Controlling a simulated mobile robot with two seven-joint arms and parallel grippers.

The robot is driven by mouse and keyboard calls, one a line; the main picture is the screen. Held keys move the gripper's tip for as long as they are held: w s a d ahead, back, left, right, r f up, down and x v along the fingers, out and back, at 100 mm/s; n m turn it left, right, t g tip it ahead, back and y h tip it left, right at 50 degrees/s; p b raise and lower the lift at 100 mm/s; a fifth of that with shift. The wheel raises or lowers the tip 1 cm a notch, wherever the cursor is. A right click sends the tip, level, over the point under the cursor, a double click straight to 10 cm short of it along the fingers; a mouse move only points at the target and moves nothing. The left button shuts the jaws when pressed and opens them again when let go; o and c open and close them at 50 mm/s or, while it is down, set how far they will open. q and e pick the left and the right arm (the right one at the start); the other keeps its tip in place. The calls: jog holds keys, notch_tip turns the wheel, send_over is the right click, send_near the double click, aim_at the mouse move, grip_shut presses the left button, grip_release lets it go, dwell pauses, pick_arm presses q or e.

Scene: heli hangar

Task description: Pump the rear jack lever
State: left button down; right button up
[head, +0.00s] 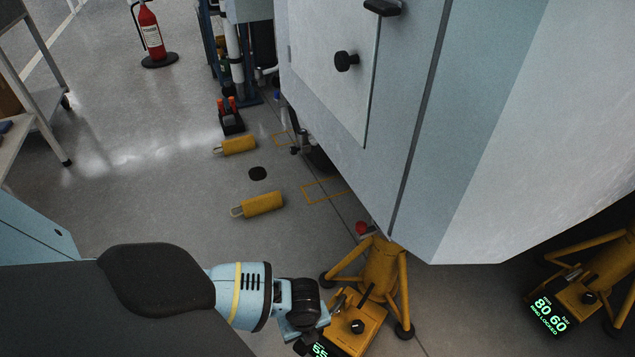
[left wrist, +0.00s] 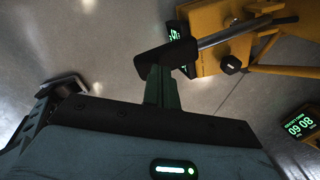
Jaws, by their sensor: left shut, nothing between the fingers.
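A yellow tripod jack (head: 383,268) stands under the white fuselage, with a yellow pump box (head: 357,328) and a partly hidden green display in front of it. In the left wrist view, its lever is a silver rod (left wrist: 240,32) ending in a black grip (left wrist: 163,58). My left gripper (head: 312,318) is at the left side of this pump box. In the left wrist view its green fingers (left wrist: 158,88) are shut, with their tips at the black grip; whether they touch it I cannot tell. My right gripper is not in view.
A second yellow jack (head: 606,268) stands at the right; its display (head: 552,315) reads 80 60, ring locked. The fuselage (head: 430,110) overhangs the near jack. Yellow chocks (head: 258,205) and a fire extinguisher (head: 151,35) are farther back. Open floor lies at the left.

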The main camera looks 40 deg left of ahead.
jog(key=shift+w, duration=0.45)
pick_arm(q)
jog(key=shift+f, duration=0.1)
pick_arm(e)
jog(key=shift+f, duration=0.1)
